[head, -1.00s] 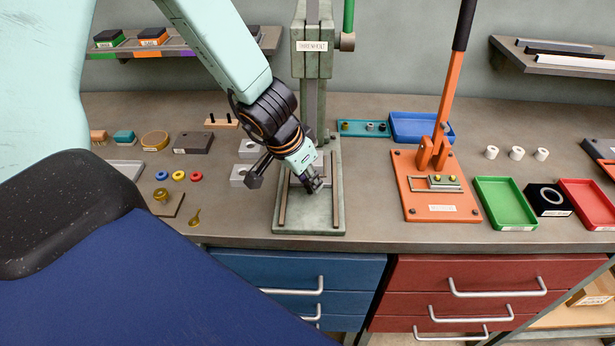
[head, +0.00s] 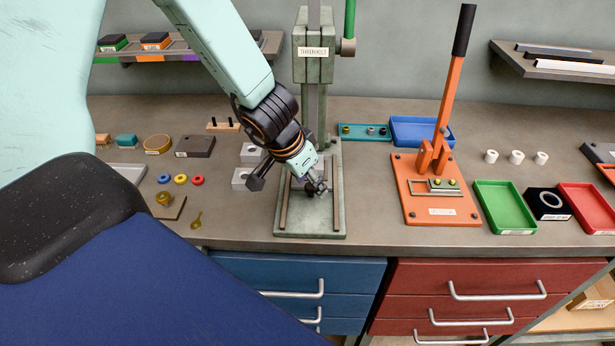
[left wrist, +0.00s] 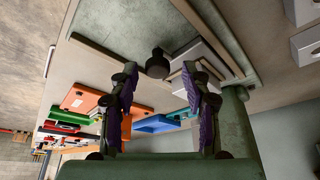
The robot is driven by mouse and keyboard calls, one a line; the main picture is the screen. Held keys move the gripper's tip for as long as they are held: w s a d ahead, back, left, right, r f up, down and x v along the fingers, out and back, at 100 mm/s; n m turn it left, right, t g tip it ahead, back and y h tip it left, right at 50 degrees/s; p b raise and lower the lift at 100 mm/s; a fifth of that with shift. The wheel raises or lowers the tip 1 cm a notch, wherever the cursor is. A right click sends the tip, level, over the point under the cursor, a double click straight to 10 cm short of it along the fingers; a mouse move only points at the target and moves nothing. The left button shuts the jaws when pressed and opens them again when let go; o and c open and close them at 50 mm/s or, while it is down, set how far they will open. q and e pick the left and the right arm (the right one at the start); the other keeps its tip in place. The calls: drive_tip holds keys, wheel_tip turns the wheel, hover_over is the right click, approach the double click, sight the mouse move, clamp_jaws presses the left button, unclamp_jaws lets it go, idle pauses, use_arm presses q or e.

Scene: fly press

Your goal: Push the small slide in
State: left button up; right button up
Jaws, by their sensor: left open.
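The fly press (head: 313,66) stands at the middle of the bench, its green bed (head: 312,226) carrying two long rails. My left gripper (head: 318,189) is low over the bed between the rails, fingers open. In the left wrist view the open fingers (left wrist: 160,84) have a dark round knob (left wrist: 157,66) between and just beyond their tips. A pale grey block (left wrist: 201,57) beside the knob, between the rails, looks like the small slide. The right finger covers part of it. In the head view the gripper hides most of the slide. Contact with the knob cannot be told. My right gripper is not in view.
An orange lever press (head: 440,208) stands to the right, with green (head: 502,205) and red (head: 588,204) trays beyond. Grey blocks (head: 240,179) sit left of the bed. A blue tray (head: 420,130) is behind. The bench front between the bed and the orange press is clear.

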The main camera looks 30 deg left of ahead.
use_arm(q)
drive_tip(key=shift+r, duration=0.1)
drive_tip(key=shift+v, duration=1.05)
drive_tip(key=v, duration=0.9)
drive_tip(key=shift+s+r, duration=0.2)
drive_tip(key=shift+r, duration=0.1)
drive_tip(key=shift+s, duration=0.1)
